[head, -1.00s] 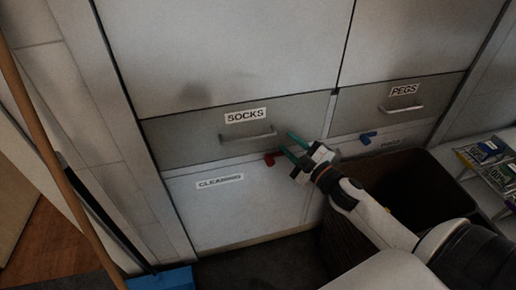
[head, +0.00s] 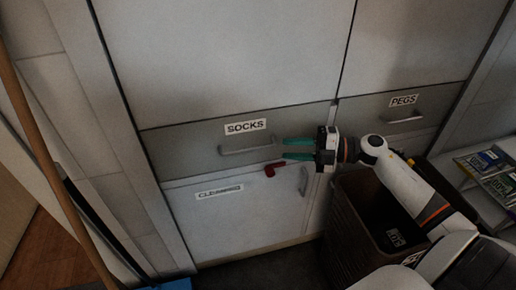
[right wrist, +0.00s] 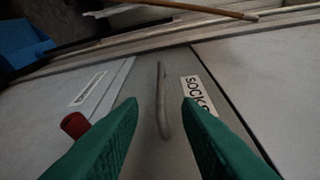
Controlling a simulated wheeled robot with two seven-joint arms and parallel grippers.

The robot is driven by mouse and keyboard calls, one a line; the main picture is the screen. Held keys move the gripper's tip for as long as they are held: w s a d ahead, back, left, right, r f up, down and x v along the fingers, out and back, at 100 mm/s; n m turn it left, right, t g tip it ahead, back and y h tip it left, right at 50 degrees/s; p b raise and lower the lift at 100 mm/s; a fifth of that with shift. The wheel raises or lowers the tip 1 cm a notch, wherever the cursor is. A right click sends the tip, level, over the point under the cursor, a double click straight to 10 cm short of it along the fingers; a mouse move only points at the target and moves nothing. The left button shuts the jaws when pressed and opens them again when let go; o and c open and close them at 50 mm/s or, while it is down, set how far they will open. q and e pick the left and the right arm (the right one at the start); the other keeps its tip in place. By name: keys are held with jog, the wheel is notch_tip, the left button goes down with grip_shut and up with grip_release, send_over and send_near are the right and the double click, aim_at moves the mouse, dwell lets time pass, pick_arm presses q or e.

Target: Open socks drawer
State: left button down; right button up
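The socks drawer (head: 190,153) is a grey front below the cabinet doors, and it looks closed. It carries a white SOCKS label (head: 245,127) and a bar handle (head: 247,149). My right gripper (head: 284,149) has green fingers and is open, just right of the handle and pointing left at it. In the right wrist view the handle (right wrist: 162,100) lies beyond and between the two spread fingertips (right wrist: 160,103), with nothing held. The SOCKS label (right wrist: 198,95) is partly hidden by the right finger there. My left gripper is not in view.
The PEGS drawer (head: 385,113) is to the right. A dark bin (head: 345,215) stands under my right arm. A wooden pole (head: 40,150) leans at the left.

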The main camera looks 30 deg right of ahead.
aim_at(258, 149)
jog(key=x, duration=0.9)
jog(key=shift+w+a+b, duration=0.1)
jog(key=shift+w+b, duration=0.05)
jog(key=shift+b, duration=0.15)
jog(key=shift+c, duration=0.5)
grip_shut()
